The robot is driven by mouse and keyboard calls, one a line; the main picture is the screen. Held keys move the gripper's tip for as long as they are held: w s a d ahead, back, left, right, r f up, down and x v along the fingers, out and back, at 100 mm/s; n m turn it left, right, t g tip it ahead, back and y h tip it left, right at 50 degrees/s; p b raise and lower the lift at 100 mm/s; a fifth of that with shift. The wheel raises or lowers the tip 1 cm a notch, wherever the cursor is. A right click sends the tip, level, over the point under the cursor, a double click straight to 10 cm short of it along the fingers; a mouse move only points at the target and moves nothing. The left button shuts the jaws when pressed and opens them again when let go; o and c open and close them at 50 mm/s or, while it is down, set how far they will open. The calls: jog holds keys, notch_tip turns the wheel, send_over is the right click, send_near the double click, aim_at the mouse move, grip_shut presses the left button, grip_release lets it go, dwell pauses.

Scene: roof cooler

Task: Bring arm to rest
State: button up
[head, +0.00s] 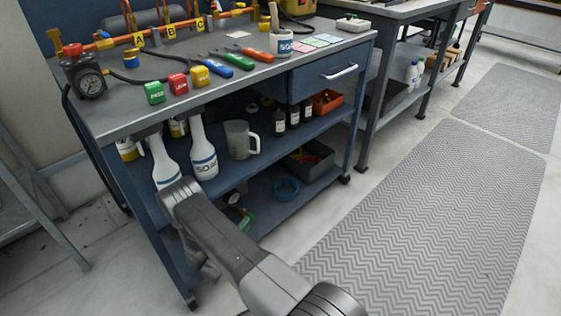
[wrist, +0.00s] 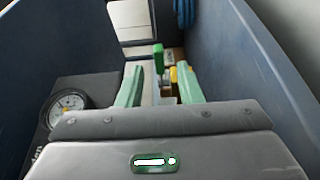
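In the wrist view my gripper (wrist: 159,88) shows two green fingers standing apart, with a gap between them. A green upright piece (wrist: 158,56) and a small yellow piece (wrist: 173,74) show beyond and between the fingertips. I cannot tell how far off they are, and nothing is clearly clamped. In the head view my grey arm reaches from the bottom middle toward the lower left of the blue workbench (head: 290,205). My gripper cannot be made out there, with the arm in front of that area.
A round gauge (wrist: 66,106) lies left of my gripper, between blue walls. The bench top holds a pressure gauge (head: 88,82) and coloured tools (head: 231,61). White spray bottles (head: 202,150) and a clear jug (head: 240,140) stand on the shelf close to my arm. Grey mats (head: 430,220) lie clear at right.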

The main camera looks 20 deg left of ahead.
jog(key=w, duration=0.2)
jog(key=w+b, duration=0.1)
jog(key=w, duration=0.1)
jog(key=w+d+b, duration=0.1)
jog(key=w, duration=0.2)
jog(key=shift+f, duration=0.1)
jog(key=shift+w+n+y, duration=0.1)
jog(key=shift+n+y, duration=0.4)
jog(key=shift+y, duration=0.3)
jog(key=shift+h, duration=0.3)
